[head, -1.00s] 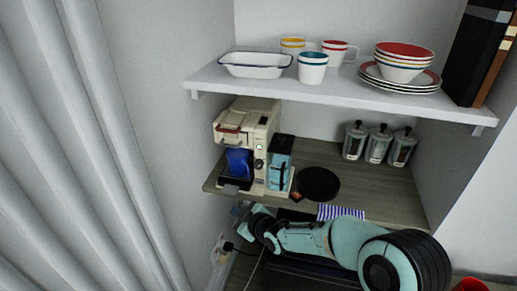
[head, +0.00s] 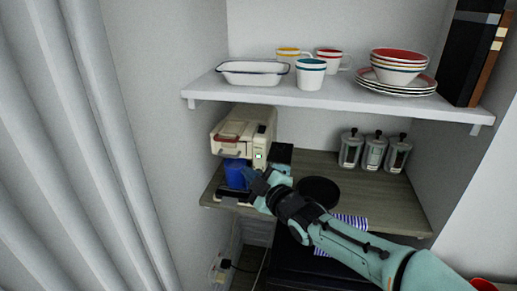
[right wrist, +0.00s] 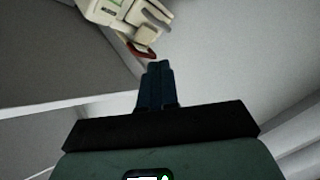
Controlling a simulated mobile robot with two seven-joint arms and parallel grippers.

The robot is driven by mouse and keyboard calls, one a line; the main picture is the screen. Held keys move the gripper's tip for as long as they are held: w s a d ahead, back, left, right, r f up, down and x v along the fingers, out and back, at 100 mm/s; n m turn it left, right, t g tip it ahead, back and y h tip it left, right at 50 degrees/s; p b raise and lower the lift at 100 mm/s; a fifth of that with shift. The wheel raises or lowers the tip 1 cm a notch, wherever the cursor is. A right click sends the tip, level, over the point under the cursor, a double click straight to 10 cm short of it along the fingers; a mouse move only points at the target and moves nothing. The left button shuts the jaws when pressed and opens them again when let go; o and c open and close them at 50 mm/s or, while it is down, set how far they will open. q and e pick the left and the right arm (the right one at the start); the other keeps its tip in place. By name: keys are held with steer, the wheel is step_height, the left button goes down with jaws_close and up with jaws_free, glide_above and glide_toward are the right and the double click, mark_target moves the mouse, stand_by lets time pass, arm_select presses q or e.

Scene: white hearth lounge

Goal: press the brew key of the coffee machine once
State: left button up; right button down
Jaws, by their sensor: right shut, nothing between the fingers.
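The cream coffee machine (head: 233,130) stands at the left end of the wooden shelf, with a blue mug (head: 233,172) under its spout. A small square key (head: 258,156) on its front shows green. My right gripper (head: 254,180) is shut and empty, just in front of the machine and a little below the key. I cannot tell whether it touches the machine. In the right wrist view the closed fingers (right wrist: 155,75) point toward the machine (right wrist: 118,12) and its red-brown handle (right wrist: 143,50). My left gripper is not in view.
A dark box (head: 280,154) stands right of the machine, partly behind my right arm. A black round pan (head: 318,191) and a striped cloth (head: 350,221) lie further right. Several canisters (head: 373,152) stand at the back. The upper shelf (head: 330,98) overhangs the machine.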

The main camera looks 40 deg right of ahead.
mark_target(258, 156)
arm_select(q)
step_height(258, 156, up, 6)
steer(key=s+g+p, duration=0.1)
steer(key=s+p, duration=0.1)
steer(key=p, duration=0.5)
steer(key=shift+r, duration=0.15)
arm_select(e)
steer(key=shift+w+d, duration=0.9)
steer(key=shift+d, duration=0.25)
steer(key=shift+w+d, duration=0.95)
steer(key=shift+d, duration=0.2)
steer(key=shift+w+d, duration=0.9)
steer(key=shift+d, duration=0.25)
arm_select(q)
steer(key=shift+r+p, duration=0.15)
steer(key=shift+p, duration=0.2)
arm_select(e)
steer(key=shift+w+d, duration=0.3)
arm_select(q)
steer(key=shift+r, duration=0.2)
arm_select(e)
steer(key=shift+w+d, duration=0.2)
steer(key=shift+d, duration=0.15)
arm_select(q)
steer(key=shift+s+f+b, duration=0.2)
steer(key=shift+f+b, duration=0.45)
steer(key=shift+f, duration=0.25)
arm_select(e)
steer(key=shift+s+a, duration=0.55)
steer(key=shift+a, duration=0.15)
